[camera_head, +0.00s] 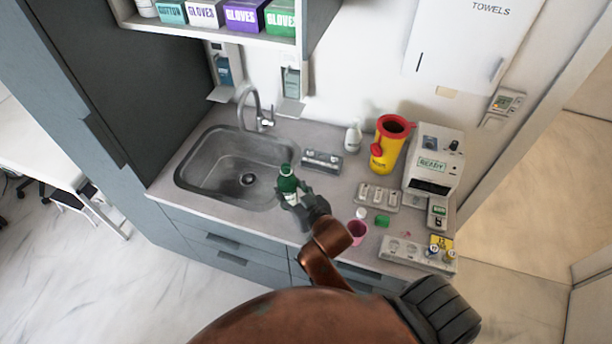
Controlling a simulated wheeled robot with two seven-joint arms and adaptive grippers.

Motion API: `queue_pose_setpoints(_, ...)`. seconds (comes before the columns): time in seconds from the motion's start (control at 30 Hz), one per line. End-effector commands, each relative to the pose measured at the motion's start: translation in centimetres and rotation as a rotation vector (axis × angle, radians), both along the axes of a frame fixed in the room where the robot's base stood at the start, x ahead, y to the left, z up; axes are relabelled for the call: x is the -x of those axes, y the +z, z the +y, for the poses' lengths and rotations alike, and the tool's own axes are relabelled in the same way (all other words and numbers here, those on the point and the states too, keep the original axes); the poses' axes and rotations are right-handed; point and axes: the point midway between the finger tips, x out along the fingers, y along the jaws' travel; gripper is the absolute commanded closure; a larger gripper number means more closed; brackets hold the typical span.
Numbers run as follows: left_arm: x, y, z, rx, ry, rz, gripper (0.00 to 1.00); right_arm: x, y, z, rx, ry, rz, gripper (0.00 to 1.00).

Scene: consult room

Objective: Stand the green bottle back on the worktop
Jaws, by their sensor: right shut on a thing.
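The green bottle (288,184) has a pale label low on its body and looks roughly upright, close to the sink's right front corner. My right gripper (299,201) is shut on it from the right, covering part of its lower side. The bottle's base is hidden or too small to see, so I cannot tell whether it touches the worktop. The worktop (270,222) is grey, with a sink set into its left part. My left gripper is not in view.
The sink (215,178) with its tap (257,112) lies left of the bottle. A shelf of glove boxes (203,14) hangs above.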

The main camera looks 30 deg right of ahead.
Motion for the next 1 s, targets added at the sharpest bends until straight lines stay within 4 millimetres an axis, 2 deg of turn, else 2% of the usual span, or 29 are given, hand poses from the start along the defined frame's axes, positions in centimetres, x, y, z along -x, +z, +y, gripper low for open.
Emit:
queue_pose_setpoints(0.03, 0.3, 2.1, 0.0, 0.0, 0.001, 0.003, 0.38, 0.3, 1.7, -0.9, 0.0, -0.008, 0.002, 0.86)
queue_pose_setpoints(0.1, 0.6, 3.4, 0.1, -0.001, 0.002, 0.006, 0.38, 0.6, 2.5, -1.9, 0.001, -0.017, 0.002, 0.86)
queue_pose_setpoints(0.27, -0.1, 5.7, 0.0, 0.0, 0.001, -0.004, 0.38, 1.2, 3.7, -3.8, 0.003, -0.032, 0.002, 0.86)
queue_pose_setpoints(0.43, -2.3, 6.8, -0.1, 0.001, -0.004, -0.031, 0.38, 1.4, 4.2, -4.9, 0.003, -0.042, 0.001, 0.86)
queue_pose_setpoints(0.57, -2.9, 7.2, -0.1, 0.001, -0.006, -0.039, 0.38, 0.6, 3.8, -5.7, 0.005, -0.042, 0.001, 0.86)
queue_pose_setpoints(0.93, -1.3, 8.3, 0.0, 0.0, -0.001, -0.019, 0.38, -6.0, 0.4, -10.1, 0.006, -0.044, 0.002, 0.86)
queue_pose_setpoints(1.0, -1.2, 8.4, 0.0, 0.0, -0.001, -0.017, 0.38, -6.9, -1.1, -10.8, 0.004, -0.044, 0.005, 0.86)
